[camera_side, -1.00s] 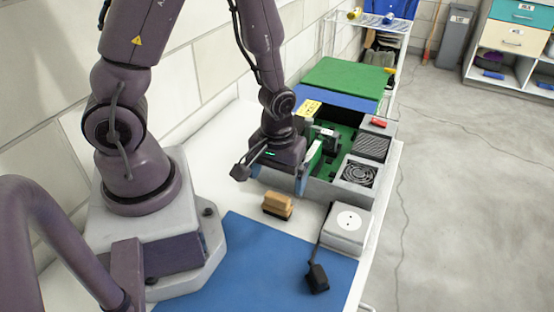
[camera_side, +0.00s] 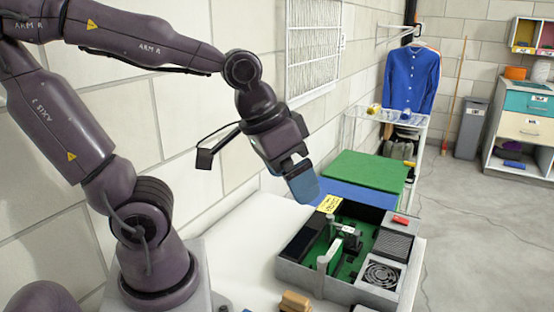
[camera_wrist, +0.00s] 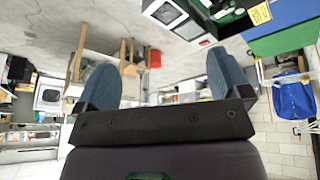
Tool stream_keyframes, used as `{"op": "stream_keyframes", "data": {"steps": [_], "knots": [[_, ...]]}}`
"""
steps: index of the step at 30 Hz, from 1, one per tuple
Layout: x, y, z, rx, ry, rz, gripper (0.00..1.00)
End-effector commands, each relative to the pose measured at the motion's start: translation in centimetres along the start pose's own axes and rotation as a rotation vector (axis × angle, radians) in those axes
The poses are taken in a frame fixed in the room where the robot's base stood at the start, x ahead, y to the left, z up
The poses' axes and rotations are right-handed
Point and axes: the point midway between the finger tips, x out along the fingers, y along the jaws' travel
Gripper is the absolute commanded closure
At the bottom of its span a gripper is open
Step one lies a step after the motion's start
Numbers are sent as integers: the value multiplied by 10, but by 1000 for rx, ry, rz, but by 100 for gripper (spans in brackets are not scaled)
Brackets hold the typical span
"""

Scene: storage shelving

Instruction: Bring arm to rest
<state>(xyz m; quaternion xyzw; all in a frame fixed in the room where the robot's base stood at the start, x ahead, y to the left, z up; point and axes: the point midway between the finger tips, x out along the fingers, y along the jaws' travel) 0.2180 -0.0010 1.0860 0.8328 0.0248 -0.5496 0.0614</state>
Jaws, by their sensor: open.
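My gripper (camera_side: 303,186) is raised above the back left of the open grey case in the side view, tilted down and to the right. In the wrist view its two blue fingers (camera_wrist: 162,85) stand wide apart with nothing between them. In the side view the fingers overlap, so the gap does not show. My arm is lifted and bent, clear of the bench. The grey case (camera_side: 295,272) holds a green board (camera_side: 347,268), a fan and a grille. It also shows at the top of the wrist view, upside down.
A wooden-topped block (camera_side: 294,302) lies in front of the case on the white bench (camera_side: 250,245). Green (camera_side: 370,172) and blue mats lie behind the case. A wire rack (camera_side: 385,115) and a blue shirt (camera_side: 412,78) are farther back. The wall runs close behind my arm.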

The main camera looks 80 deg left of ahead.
Motion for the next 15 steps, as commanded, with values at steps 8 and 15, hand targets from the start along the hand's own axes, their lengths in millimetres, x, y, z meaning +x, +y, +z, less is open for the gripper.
{"op": "stream_keyframes", "data": {"steps": [8, 15], "knots": [[-36, -1, 8, 132, 87, -21, 5], [-36, -1, 8, 133, 87, -21, 5]]}}
